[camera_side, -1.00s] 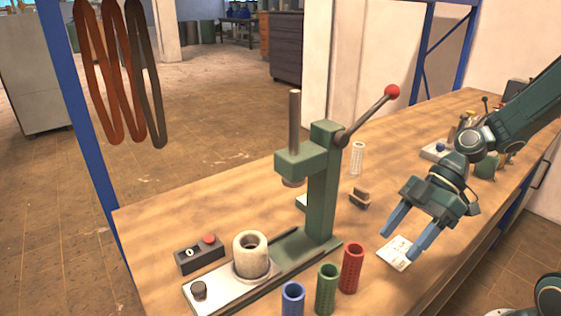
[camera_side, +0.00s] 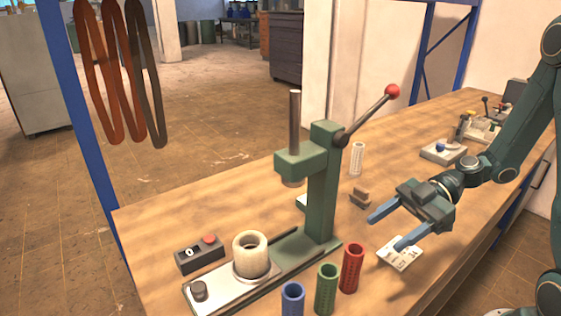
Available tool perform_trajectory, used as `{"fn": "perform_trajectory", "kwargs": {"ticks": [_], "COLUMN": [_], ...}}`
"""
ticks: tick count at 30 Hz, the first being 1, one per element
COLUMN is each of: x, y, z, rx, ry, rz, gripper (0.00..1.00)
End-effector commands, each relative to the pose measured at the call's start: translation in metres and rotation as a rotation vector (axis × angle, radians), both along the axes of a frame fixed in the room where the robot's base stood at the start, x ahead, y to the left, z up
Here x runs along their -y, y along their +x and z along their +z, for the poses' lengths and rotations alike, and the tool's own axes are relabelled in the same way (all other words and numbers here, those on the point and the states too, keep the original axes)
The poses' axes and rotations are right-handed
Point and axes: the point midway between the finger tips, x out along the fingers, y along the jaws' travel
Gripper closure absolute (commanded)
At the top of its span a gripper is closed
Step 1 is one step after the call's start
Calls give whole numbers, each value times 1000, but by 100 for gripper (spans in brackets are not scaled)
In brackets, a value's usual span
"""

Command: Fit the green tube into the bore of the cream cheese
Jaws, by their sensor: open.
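The green tube (camera_side: 327,290) stands upright on the wooden table at the front, between a blue tube (camera_side: 292,300) and a red tube (camera_side: 351,268). The cream cheese (camera_side: 250,257) is a round, thick ring with a bore open at the top. It sits on the metal plate of the press base, left of the tubes. My gripper (camera_side: 384,234) is open and empty, with blue fingers pointing left. It is right of the red tube and apart from all the tubes. One finger is over or near a white card.
A green press (camera_side: 322,185) with a red-knobbed lever stands behind the cream cheese. A control box (camera_side: 199,254) is at left. A white card (camera_side: 400,253) lies below my gripper. A brown block (camera_side: 360,197) and a white perforated tube (camera_side: 357,158) stand farther back.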

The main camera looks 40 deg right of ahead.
Motion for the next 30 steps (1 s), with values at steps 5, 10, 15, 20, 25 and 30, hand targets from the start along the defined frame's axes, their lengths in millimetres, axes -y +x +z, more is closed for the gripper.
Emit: {"fn": "perform_trajectory", "kwargs": {"ticks": [5,10,15,20,25,30], "x": [-16,-33,-49,-62,-70,-72], "y": [3,7,11,15,17,18], "z": [-6,-14,-21,-26,-30,-31], "rx": [-2,-3,-5,-3,-2,-2], "ry": [1,1,0,0,0,-2], "rz": [5,5,6,4,2,1], "gripper": [39,39,39,39,39,39]}}
